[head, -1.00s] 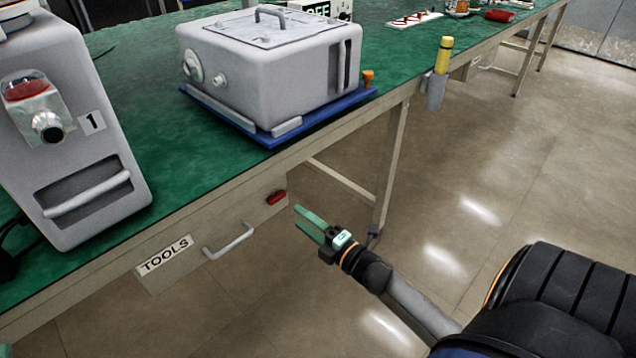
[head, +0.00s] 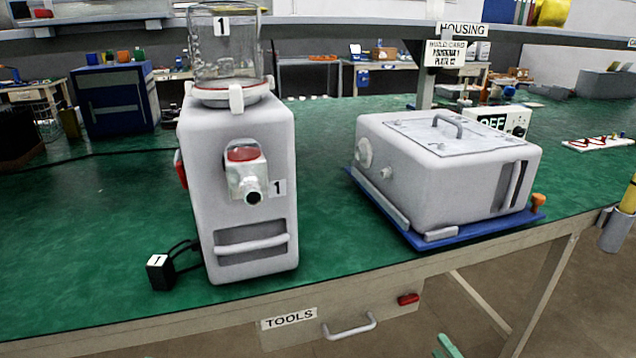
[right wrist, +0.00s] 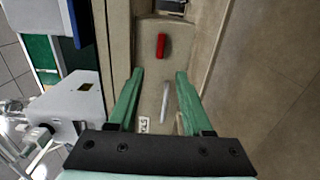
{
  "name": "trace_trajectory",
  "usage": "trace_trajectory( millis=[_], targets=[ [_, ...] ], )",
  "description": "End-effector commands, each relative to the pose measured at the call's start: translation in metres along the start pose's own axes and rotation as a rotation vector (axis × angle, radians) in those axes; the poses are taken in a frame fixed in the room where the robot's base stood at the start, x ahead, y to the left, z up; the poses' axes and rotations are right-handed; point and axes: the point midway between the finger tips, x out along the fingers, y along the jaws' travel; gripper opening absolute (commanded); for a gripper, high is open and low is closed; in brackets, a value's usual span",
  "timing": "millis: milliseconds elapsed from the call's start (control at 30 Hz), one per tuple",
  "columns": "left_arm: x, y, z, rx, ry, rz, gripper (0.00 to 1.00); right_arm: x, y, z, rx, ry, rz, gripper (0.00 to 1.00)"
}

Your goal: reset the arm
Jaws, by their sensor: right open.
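My right gripper (right wrist: 156,105) shows in the right wrist view with its two green fingers apart and nothing between them. Beyond the fingers are the grey handle of the tools drawer (right wrist: 165,102) and a red piece (right wrist: 161,46) on the table's front. In the head view only a green fingertip of the right gripper (head: 447,346) shows at the bottom edge, to the right of the drawer handle (head: 349,327). The rest of the right arm is out of that view. My left gripper is not in view.
A canister pump marked 1 (head: 238,190) stands on the green table (head: 327,250). A grey lidded housing (head: 445,165) sits on a blue base (head: 470,230) to its right. A black plug block (head: 160,271) lies near the front edge. Floor to the right is open.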

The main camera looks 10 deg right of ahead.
Motion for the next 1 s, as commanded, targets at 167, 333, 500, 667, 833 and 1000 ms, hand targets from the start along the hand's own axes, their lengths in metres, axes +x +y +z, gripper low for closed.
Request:
trace_trajectory(
  millis=[167, 333, 500, 667, 833, 1000],
  targets=[
    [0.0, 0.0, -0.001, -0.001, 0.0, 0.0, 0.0, 0.004, 0.03, -0.041, 0.193, 0.06, 0.051, 0.5],
    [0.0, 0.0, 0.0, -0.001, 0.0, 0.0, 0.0, -0.003, 0.092, -0.116, 0.622, 0.191, 0.109, 0.5],
    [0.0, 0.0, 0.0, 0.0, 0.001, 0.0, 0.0, -0.019, 0.144, -0.169, 0.993, 0.31, 0.116, 0.5],
    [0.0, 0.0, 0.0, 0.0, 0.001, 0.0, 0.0, -0.039, 0.189, -0.204, 1.296, 0.411, 0.094, 0.5],
    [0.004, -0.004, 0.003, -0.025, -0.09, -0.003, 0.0, -0.038, 0.197, -0.207, 1.394, 0.357, 0.018, 0.5],
    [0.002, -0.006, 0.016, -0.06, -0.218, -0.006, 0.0, -0.034, 0.183, -0.202, 1.419, 0.247, -0.074, 0.5]
  ],
)
